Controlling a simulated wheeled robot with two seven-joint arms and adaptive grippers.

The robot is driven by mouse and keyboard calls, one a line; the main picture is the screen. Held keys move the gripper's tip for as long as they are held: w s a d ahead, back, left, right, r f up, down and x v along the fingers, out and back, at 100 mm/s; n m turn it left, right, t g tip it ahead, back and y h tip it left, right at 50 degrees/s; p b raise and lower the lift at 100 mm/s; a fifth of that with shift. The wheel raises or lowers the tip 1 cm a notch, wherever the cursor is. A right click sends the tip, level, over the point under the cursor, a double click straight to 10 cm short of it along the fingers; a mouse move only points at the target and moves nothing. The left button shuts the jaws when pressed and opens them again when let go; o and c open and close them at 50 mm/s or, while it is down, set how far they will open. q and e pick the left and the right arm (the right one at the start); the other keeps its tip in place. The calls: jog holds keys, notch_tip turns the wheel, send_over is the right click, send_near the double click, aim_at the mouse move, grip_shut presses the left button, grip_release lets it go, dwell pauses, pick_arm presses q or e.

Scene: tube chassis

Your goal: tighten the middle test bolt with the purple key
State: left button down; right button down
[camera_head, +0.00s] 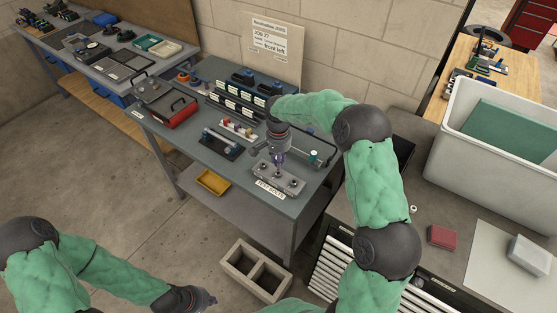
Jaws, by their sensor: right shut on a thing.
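The test bolt block (298,186) is a grey plate at the front right of the workbench, with a white label (269,189) on its front and a few dark bolts on top. My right gripper (279,151) points down over the block and is shut on the purple key (279,160), of which only a small part shows. The key's lower end is at or just above the middle bolt (277,175); I cannot tell whether it is seated. My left gripper (205,299) is low at the bottom left, away from the bench; its jaws are too small to read.
The workbench (192,158) also holds a red toolbox (178,116), a rack of small coloured items (239,129) and a dark fixture (221,144) left of the block. A large grey bin (480,135) is at right.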

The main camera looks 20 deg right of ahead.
jog(key=shift+r+p, duration=0.95)
jog(key=shift+r, duration=0.7)
